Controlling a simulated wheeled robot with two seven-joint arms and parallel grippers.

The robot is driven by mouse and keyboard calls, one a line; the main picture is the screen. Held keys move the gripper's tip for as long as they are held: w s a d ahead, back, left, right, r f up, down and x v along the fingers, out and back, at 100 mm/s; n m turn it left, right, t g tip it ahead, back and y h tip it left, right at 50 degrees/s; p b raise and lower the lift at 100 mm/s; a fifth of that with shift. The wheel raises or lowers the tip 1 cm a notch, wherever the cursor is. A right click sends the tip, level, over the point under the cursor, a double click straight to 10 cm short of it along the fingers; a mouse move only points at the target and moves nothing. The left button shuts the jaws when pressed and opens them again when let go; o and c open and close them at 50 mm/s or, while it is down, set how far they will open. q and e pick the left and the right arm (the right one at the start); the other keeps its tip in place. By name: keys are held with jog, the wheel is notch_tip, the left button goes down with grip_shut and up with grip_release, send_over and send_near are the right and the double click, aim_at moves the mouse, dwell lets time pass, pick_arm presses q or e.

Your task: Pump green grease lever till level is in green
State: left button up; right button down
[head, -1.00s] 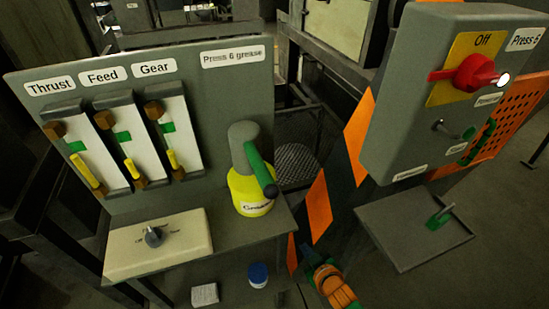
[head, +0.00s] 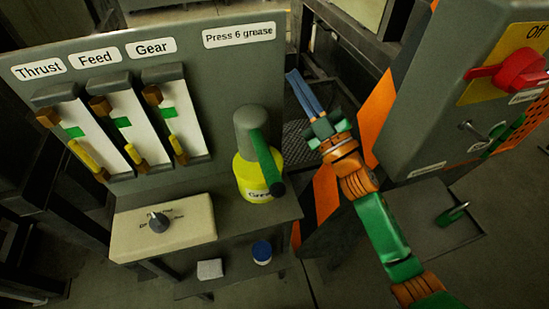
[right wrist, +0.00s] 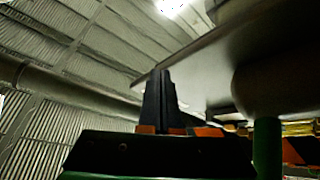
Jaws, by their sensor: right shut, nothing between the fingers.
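The green grease lever (head: 264,160) hangs down the front right side of the grey-capped yellow grease pump (head: 258,180), with a dark knob at its lower end. Three gauges labelled Thrust (head: 80,135), Feed (head: 123,125) and Gear (head: 172,118) stand on the grey panel. Each has a green mark, with a yellow indicator below it. My right gripper (head: 299,88) is shut and empty, raised to the right of the pump and apart from the lever. Its shut fingers show in the right wrist view (right wrist: 158,98). My left gripper is not in view.
A cream box with a dial (head: 160,225) sits left of the pump on the bench. The grey control box (head: 470,130) with a red switch (head: 525,70) and an orange-striped post (head: 327,190) stand at the right. A blue-lidded jar (head: 262,252) sits on the lower shelf.

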jog(key=s+a+r+n+g+y, duration=0.3)
jog(key=s+r+n+g+y, duration=0.15)
jog(key=r+n, duration=0.2)
jog(key=s+a+r+n+g+y, duration=0.35)
jog(key=r+n+g+y, duration=0.25)
jog(key=n, duration=0.2)
jog(key=s+a+n+g+h+p, duration=0.1)
jog(key=s+a+n+g+h, duration=0.15)
jog(key=s+n+g, duration=0.5)
jog(key=s+a+n+g+h, duration=0.2)
jog(key=s+n+g+h, duration=0.2)
jog(key=s+n+g, duration=0.4)
jog(key=w+d+f+n+t+h, duration=0.1)
jog(key=w+d+f+t+h, duration=0.1)
jog(key=d+f+t+h, duration=0.1)
jog(key=w+d+f+n+t+h, duration=0.1)
jog(key=d+f+t+h, duration=0.3)
jog(key=h, duration=0.6)
jog(key=w+d+t, duration=0.1)
jog(key=d+t, duration=0.1)
jog(key=d, duration=0.1)
jog(key=shift+w+d+t, duration=0.25)
jog(key=shift+t, duration=0.05)
